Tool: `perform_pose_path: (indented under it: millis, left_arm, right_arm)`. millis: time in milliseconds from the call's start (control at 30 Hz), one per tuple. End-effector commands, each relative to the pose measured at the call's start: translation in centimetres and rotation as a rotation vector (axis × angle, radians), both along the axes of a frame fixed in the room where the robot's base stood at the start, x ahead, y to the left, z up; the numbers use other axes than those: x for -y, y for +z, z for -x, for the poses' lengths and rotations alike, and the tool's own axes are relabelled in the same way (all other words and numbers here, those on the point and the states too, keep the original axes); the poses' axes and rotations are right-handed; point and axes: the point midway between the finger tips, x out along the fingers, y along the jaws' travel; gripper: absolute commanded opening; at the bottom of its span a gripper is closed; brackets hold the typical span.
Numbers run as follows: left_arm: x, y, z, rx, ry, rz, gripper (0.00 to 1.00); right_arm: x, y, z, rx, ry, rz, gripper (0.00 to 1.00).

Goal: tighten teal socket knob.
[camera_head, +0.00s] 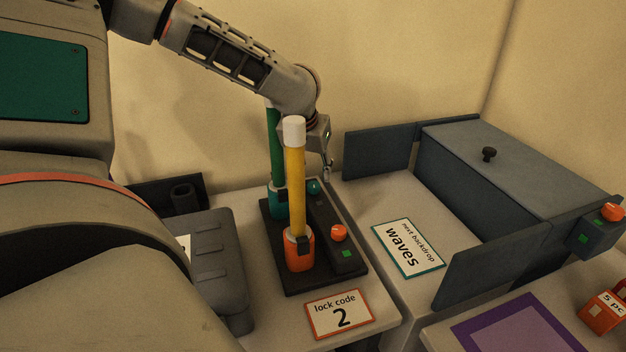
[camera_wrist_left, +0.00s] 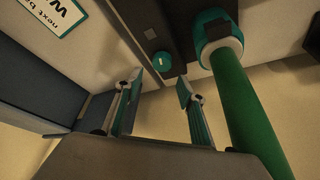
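The teal socket (camera_head: 277,201) holds an upright green tube (camera_head: 274,150) at the back of a dark base; both also show at the right of the wrist view, the socket (camera_wrist_left: 211,32) and the tube (camera_wrist_left: 246,98). The small teal knob (camera_head: 314,187) sits on the dark strip beside the socket; it also shows in the wrist view (camera_wrist_left: 161,60). My left gripper (camera_head: 326,172) hangs above and close to this knob. In the wrist view its fingers (camera_wrist_left: 160,86) are apart, with the knob seen beyond the gap, not gripped. My right gripper is not in view.
An orange socket (camera_head: 299,250) holds a white-capped yellow tube (camera_head: 297,190) in front of the teal one. Its orange knob (camera_head: 338,232) has a lit green square beside it. A "waves" card (camera_head: 408,248) and dark box (camera_head: 500,165) stand right; a "lock code 2" card (camera_head: 340,313) lies in front.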

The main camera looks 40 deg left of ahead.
Motion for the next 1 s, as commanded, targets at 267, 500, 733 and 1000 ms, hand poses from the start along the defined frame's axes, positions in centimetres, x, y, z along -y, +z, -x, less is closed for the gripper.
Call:
perform_pose_path:
  millis: [267, 500, 733, 1000]
  left_arm:
    - [-0.1, 4.9, 0.0, 0.003, 0.001, -0.001, 0.39]
    - [0.0, 6.3, 0.1, -0.001, 0.000, 0.000, 0.39]
    - [0.0, 6.3, 0.0, -0.001, 0.000, 0.000, 0.39]
    - [0.0, 6.0, -0.2, -0.043, -0.115, -0.064, 0.39]
  right_arm:
    - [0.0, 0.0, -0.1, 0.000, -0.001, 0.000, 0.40]
    - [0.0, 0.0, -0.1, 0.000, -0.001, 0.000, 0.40]
    - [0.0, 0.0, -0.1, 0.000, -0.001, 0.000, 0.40]
    - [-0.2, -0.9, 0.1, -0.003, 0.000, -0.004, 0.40]
